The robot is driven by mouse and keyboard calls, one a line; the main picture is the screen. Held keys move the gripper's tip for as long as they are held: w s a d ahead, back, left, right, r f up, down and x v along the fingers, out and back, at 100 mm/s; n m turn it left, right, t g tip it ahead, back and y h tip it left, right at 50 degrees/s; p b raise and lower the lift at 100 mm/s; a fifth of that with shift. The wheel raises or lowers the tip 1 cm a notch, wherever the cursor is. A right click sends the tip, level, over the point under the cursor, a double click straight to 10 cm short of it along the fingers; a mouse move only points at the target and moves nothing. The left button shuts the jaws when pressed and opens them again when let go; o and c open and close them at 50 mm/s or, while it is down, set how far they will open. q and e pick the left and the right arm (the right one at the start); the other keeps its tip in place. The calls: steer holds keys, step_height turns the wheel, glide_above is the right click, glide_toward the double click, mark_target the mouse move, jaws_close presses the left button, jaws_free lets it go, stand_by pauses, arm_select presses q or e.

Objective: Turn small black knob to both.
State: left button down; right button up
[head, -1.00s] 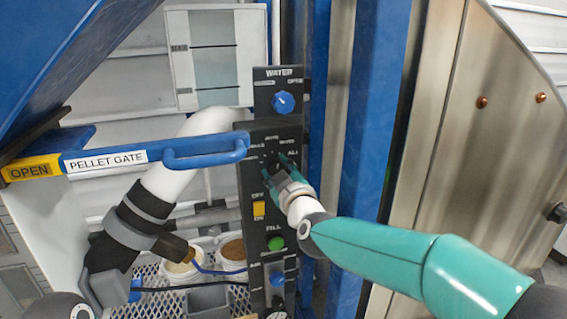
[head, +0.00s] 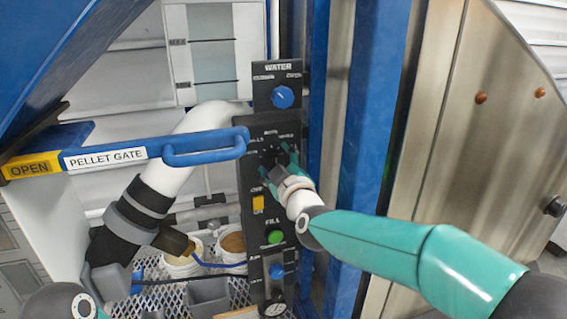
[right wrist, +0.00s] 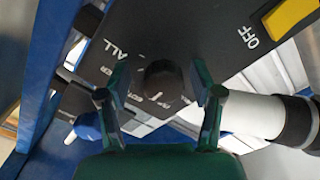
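The small black knob (right wrist: 165,80) sits on the black control panel (right wrist: 205,30). In the right wrist view it lies between the two teal fingers of my right gripper (right wrist: 162,98). The fingers are apart, with a gap on each side of the knob. In the head view my right gripper (head: 273,165) is at the panel's selector, below the labels, and mostly hides the knob. I cannot tell which label the knob points to. My left gripper is outside the head view.
A blue water knob (head: 283,97) is above the selector. A yellow switch (head: 258,203), a green fill button (head: 275,237) and a lower blue knob (head: 277,271) are below. The blue pellet gate handle (head: 205,150) sticks out just left of the panel.

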steer(key=shift+f, duration=0.1)
steer(key=shift+s+f, duration=0.1)
steer(key=shift+s, duration=0.1)
steer(key=v, duration=1.1)
steer(key=shift+s+d, duration=0.2)
steer(key=shift+s, duration=0.1)
